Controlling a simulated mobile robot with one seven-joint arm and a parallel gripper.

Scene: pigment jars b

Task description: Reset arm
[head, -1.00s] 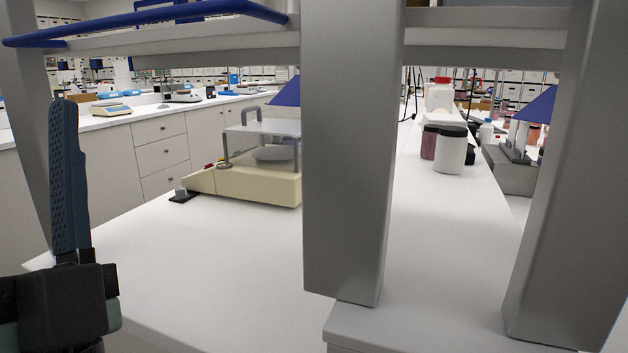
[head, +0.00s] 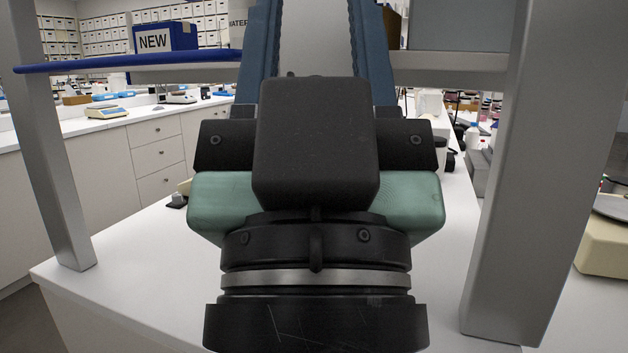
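My gripper (head: 316,40) fills the middle of the head view, pointing up and away from the camera. Its two blue fingers stand wide apart on either side of the grey shelf post, and I see nothing held between them. The fingertips reach the top edge of the picture. Its black and green body hides much of the white bench (head: 110,265) behind. A jar with a dark lid (head: 440,143) shows only partly, just right of my gripper.
Grey shelf posts stand at left (head: 50,150) and right (head: 535,170), with a blue-edged shelf (head: 150,66) across the top left. A blue box marked NEW (head: 165,38) sits on it. A cream device (head: 605,245) is at the right edge. The bench's left part is clear.

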